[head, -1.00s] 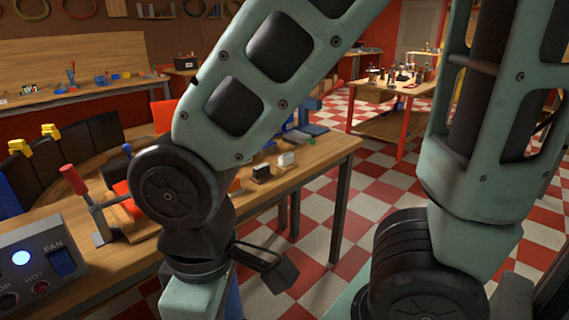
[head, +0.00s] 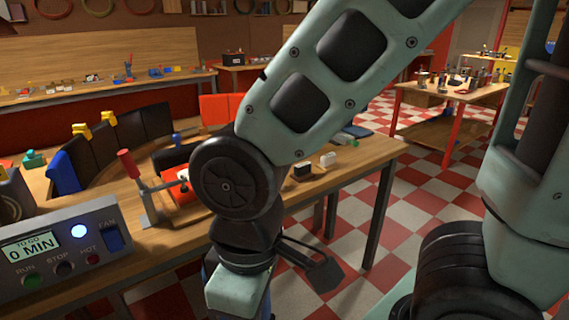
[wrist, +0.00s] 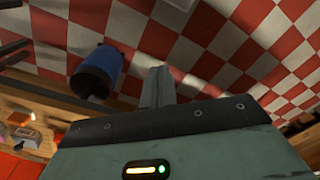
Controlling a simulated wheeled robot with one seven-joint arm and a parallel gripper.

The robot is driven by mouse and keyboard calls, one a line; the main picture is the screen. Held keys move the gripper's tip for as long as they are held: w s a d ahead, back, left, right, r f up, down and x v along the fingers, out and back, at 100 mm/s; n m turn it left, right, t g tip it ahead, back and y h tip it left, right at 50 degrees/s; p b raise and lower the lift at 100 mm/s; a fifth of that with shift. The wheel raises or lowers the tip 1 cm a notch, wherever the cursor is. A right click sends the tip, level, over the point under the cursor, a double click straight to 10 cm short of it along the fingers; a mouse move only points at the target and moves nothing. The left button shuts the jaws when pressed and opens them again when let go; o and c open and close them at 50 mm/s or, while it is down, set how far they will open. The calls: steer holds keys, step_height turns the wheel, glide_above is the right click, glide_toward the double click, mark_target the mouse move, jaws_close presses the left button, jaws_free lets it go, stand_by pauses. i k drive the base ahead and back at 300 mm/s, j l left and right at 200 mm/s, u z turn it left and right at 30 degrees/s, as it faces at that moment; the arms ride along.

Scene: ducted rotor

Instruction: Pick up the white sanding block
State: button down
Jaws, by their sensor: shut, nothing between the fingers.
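A small white block (head: 328,160), which looks like the sanding block, stands on the wooden bench near its right end, beside a dark block. A pale block (wrist: 27,136) shows at the lower left of the wrist view; I cannot tell for sure that it is the same one. My gripper (wrist: 158,82) is shut and empty, over the checkered floor in the wrist view and apart from the pale block. In the head view my forearm hangs in front of the bench edge, and the fingers are hidden there.
The bench (head: 345,178) carries a dark block (head: 302,171), a red-handled clamp (head: 135,175) and a control box (head: 65,245) reading "0 MIN". A blue and black cylinder (wrist: 96,72) is near my fingers in the wrist view. Open checkered floor lies right of the bench.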

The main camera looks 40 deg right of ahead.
mark_target(327, 162)
steer(key=i+l, duration=0.2)
steer(key=i, duration=0.35)
steer(key=i+l, duration=0.15)
steer(key=i, duration=0.4)
steer(key=z, duration=0.4)
steer(key=i+z, duration=0.1)
steer(key=z, duration=0.3)
steer(key=i+z, duration=0.1)
steer(key=z, duration=0.65)
